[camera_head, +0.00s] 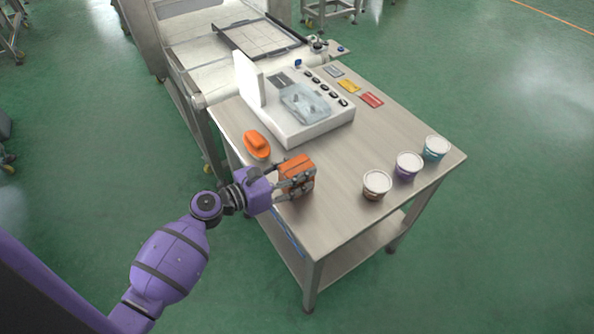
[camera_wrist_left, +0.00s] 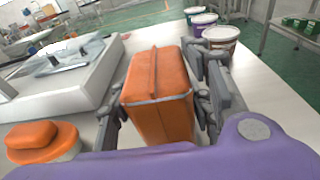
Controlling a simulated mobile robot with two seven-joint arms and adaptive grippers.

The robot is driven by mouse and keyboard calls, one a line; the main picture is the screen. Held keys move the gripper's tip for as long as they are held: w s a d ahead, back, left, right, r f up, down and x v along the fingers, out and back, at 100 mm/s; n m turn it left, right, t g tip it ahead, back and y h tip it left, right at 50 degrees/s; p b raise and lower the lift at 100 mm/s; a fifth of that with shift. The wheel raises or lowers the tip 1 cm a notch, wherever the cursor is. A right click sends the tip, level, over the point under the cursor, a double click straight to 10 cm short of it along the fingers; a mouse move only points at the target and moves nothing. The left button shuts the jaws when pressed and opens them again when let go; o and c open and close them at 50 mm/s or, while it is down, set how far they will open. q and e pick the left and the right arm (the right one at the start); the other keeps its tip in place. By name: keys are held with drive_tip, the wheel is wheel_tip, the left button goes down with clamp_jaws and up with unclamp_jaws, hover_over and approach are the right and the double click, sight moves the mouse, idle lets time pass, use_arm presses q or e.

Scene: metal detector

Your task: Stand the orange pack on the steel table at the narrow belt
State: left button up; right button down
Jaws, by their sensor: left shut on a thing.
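The orange pack (camera_head: 297,166) is over the near left part of the steel table (camera_head: 335,215). It looks upright, with a ridge along its top. My left gripper (camera_head: 292,184) is shut on it. In the left wrist view the pack (camera_wrist_left: 160,82) sits between the two fingers (camera_wrist_left: 163,105), one on each side. I cannot tell whether its base touches the table. The narrow belt (camera_head: 190,55) is pale and runs back from the table's far left end. My right gripper is not in view.
An orange-topped item (camera_head: 257,142) lies at the table's left edge. A white device (camera_head: 290,115) with a clear pouch (camera_head: 303,102) stands behind the pack. Lidded tubs, brown (camera_head: 376,185), purple (camera_head: 408,166) and teal (camera_head: 436,149), line the right. Flat packets (camera_head: 349,87) lie behind. The table's middle is clear.

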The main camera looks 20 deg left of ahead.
use_arm(q)
drive_tip(key=o, duration=1.5)
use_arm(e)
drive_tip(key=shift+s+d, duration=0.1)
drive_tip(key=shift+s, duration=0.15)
use_arm(q)
drive_tip(key=shift+r, duration=0.2)
drive_tip(key=b+v, duration=0.1)
drive_tip(key=v, duration=1)
drive_tip(key=s+f+m+g+y, duration=0.3)
drive_tip(key=s+f+m+y, duration=0.2)
drive_tip(key=s+f+m, duration=0.75)
drive_tip(key=s+d+f+m+y, duration=0.1)
drive_tip(key=s+f+m, duration=0.2)
drive_tip(key=s+m, duration=0.2)
drive_tip(key=s+f+m+g+y, duration=0.1)
drive_tip(key=s+f+m+y, duration=0.1)
drive_tip(key=s+m, duration=0.4)
drive_tip(key=s+d+f+m+g+y, duration=0.1)
drive_tip(key=s+f+m, duration=0.3)
drive_tip(key=s+m, duration=0.1)
drive_tip(key=shift+s+d+f+m+y, duration=0.35)
drive_tip(key=shift+s+y, duration=0.05)
drive_tip(key=shift+s, duration=0.2)
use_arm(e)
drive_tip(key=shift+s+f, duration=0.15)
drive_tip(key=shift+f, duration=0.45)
